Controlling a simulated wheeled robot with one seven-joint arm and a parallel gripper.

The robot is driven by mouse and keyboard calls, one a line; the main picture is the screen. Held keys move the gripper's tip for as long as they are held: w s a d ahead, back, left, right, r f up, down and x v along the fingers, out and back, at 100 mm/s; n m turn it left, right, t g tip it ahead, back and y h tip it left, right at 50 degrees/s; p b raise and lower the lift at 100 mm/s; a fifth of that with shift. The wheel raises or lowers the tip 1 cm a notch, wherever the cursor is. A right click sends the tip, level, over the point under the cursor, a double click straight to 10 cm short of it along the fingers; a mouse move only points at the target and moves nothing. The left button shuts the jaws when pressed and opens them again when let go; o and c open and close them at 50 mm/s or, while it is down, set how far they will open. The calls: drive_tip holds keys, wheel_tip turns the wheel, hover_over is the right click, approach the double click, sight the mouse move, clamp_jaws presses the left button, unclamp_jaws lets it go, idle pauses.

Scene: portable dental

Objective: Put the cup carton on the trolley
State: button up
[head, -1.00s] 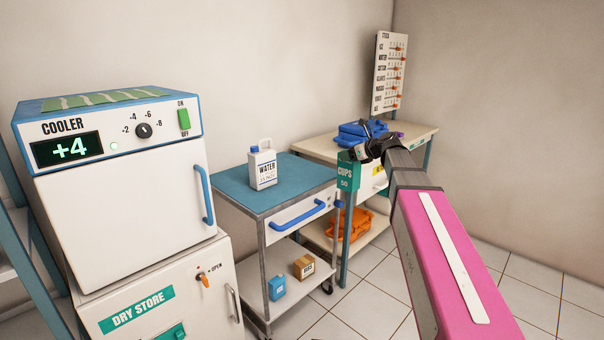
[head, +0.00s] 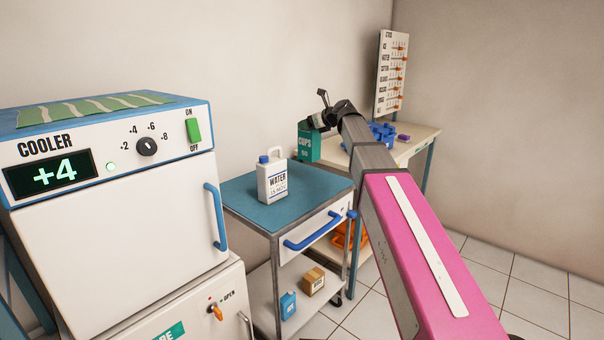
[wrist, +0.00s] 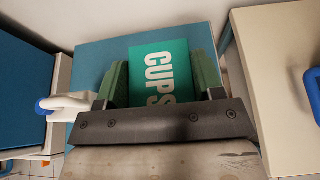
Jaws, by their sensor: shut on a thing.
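The cup carton (head: 309,146) is a green box marked CUPS. My gripper (head: 318,122) is shut on it, with a finger on each side of the carton in the wrist view (wrist: 160,75). In the head view the carton appears upright at the far right corner of the trolley top. The trolley (head: 235,197) has a blue-green top, a drawer with a blue handle and a lower shelf. In the wrist view the trolley top (wrist: 95,55) lies behind and below the carton. I cannot tell whether the carton touches it.
A white water jug (head: 272,180) stands on the trolley top, left of the carton. A blue carton (head: 288,305) and a brown box (head: 313,281) sit on the lower shelf. The cooler (head: 120,210) is at the left. A bench (head: 415,140) with blue items is at the right.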

sight(310, 147)
wheel_tip(310, 147, down, 10)
drive_tip(key=shift+r, duration=0.1)
idle(0.4)
drive_tip(key=o, duration=1.2)
drive_tip(key=shift+o, duration=0.2)
drive_tip(key=v, duration=1.2)
drive_tip(key=shift+w, duration=0.1)
